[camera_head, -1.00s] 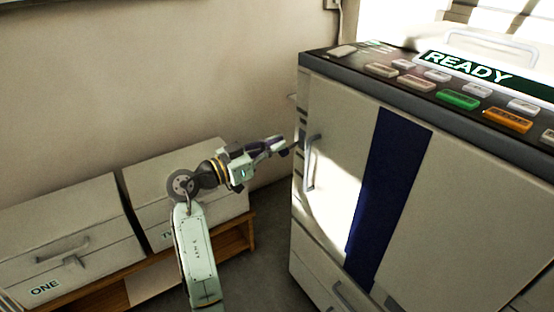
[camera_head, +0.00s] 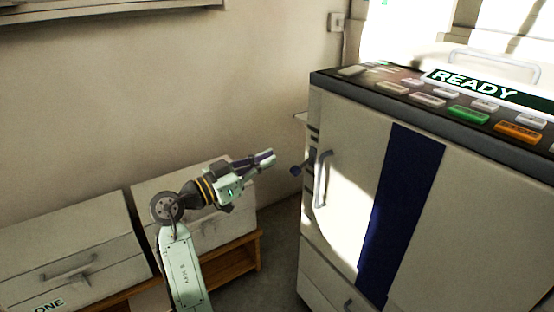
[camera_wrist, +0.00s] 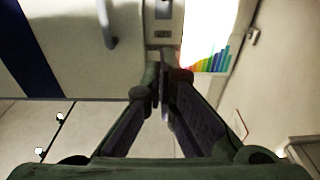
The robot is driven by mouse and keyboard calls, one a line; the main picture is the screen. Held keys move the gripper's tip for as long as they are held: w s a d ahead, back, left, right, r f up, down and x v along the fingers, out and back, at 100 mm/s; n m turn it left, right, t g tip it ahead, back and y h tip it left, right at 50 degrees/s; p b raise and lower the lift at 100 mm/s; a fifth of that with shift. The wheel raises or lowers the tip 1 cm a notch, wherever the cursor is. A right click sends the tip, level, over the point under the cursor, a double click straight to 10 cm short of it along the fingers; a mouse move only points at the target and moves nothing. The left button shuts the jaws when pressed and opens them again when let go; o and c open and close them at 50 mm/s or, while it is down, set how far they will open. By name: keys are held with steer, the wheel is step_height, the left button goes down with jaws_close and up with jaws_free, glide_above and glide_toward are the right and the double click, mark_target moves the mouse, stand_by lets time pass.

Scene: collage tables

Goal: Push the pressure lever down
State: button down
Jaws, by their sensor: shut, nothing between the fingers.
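The pressure lever (camera_head: 296,170) shows in the head view as a small dark blue knob on a short stem. It sticks out from the left side of the big machine (camera_head: 345,150), just left of the door handle. My gripper (camera_head: 270,157) is shut and empty. Its tips are left of the knob and slightly higher in the picture, with a small visible gap between them. In the wrist view the shut fingers (camera_wrist: 163,80) point at the machine's side strip (camera_wrist: 164,20). I cannot make out the lever there; the fingers may hide it.
The machine's door handle (camera_head: 321,180) stands out close to the lever. The top panel has several buttons and a READY display (camera_head: 475,85). A sheet with coloured bars (camera_wrist: 208,58) shows beside the side strip. Pale drawer boxes (camera_head: 70,255) stand on a wooden bench (camera_head: 235,260) at left.

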steer(key=v, duration=0.5)
steer(key=shift+s, duration=0.1)
steer(key=shift+a+r, duration=0.1)
